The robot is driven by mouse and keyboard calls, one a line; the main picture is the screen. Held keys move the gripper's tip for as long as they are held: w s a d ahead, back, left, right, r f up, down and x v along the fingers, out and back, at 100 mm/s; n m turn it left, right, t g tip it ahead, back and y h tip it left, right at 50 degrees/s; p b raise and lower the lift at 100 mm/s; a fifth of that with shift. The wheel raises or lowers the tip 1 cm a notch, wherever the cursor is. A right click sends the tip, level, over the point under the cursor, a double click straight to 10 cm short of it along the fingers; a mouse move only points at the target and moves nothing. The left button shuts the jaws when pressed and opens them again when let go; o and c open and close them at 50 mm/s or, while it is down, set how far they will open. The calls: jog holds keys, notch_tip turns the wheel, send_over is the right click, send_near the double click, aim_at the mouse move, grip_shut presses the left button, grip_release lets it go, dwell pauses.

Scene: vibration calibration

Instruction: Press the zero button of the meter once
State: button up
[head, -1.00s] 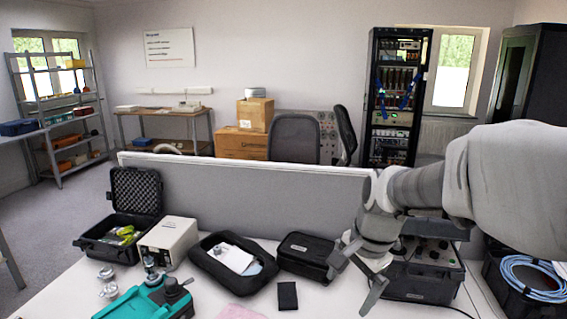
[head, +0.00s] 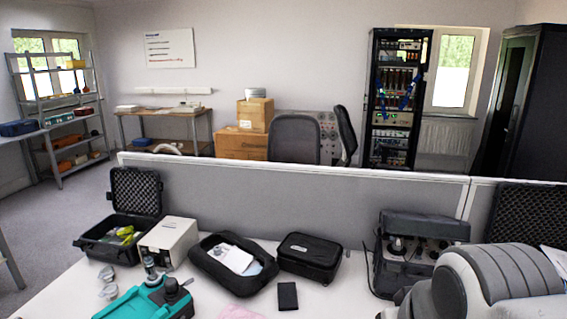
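I cannot tell for sure which device is the meter, and no zero button can be made out. A white box-shaped instrument (head: 168,243) stands at the left of the white table. A dark cased instrument (head: 418,255) with round parts on its panel stands at the right, partly covered by my arm. A teal device (head: 146,301) with dark knobs is at the front left, cut by the lower edge. My arm reaches in at the lower right, and my gripper's fingers are not visible.
An open black case (head: 98,240), a black tray-like case with papers (head: 212,270), a closed black case (head: 308,262) and a small black block (head: 287,296) lie on the table (head: 335,295). A grey partition (head: 290,205) closes the back. Bare tabletop shows right of the block.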

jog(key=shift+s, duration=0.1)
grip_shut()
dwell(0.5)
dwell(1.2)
